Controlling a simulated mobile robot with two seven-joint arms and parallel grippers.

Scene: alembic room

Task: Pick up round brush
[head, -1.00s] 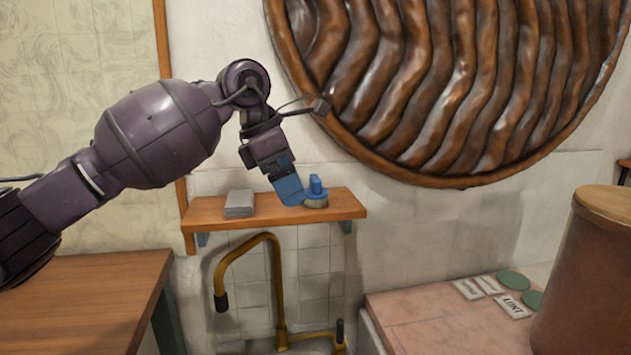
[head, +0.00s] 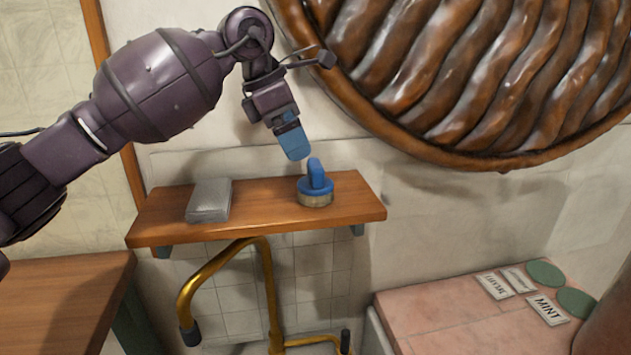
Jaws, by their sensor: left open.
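The round brush (head: 316,187) has a blue top with an upright blue grip and a pale bristle ring below. It stands on the wooden shelf (head: 260,218), right of the shelf's middle. My left gripper (head: 294,143) has blue fingertips and points down, just above and slightly left of the brush's grip. It is open and empty, with a small gap to the brush. One finger hides most of the other. My right gripper is not in view.
A grey block (head: 209,201) lies on the shelf left of the brush. A brass tap (head: 270,290) rises below the shelf. A large coiled brown relief (head: 460,70) hangs on the wall to the upper right. Labels and green discs (head: 545,273) lie on a pink counter (head: 440,310).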

